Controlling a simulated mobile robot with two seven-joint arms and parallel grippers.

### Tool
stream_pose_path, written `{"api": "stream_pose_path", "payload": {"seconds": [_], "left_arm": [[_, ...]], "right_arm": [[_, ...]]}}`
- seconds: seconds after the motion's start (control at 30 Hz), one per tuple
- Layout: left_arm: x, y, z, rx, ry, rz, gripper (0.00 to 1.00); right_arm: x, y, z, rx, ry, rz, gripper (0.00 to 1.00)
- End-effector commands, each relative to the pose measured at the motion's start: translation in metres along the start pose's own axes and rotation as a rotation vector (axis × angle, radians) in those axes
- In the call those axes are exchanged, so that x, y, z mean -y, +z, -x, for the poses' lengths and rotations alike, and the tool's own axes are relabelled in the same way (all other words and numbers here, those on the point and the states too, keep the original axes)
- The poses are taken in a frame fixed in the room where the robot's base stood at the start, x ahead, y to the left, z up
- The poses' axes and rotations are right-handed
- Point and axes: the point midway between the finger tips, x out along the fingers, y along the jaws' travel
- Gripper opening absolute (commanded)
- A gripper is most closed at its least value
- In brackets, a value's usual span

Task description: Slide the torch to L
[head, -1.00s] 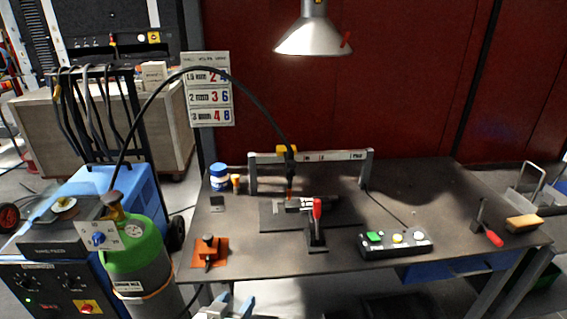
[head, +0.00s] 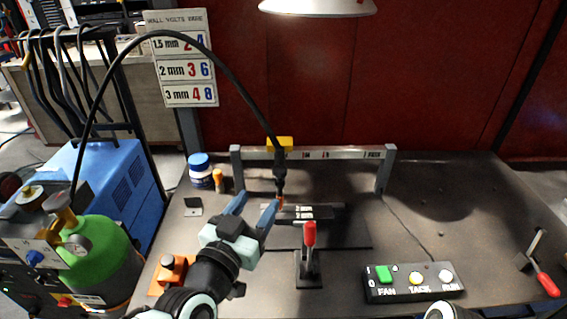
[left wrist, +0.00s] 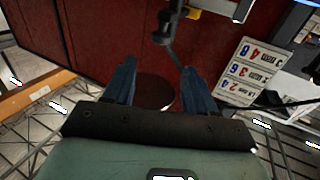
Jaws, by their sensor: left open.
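The black torch (head: 281,172) hangs upright from a yellow carriage (head: 279,143) on a grey rail (head: 335,153), left of its middle. Its orange tip is above a dark workpiece (head: 318,212). The rail's small markings are too small to read surely. My left gripper (head: 253,207) is open and empty, with blue fingers pointing up toward the torch from its front left. In the left wrist view, the torch (left wrist: 163,28) is beyond the open fingers (left wrist: 159,83), apart from them. My right gripper is not in view.
A black cable (head: 220,65) arches from the left to the torch. A red-handled clamp (head: 309,240) stands in front of the workpiece. A button box (head: 412,282) is at front right. A blue-lidded jar (head: 200,168) and a green cylinder (head: 100,260) are at left.

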Motion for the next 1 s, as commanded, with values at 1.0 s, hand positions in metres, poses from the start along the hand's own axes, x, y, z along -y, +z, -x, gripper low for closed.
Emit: {"api": "stream_pose_path", "payload": {"seconds": [1.0], "left_arm": [[0.001,0.001,-0.123,0.001,-0.001,0.001,0.56]], "right_arm": [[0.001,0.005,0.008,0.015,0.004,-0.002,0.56]]}}
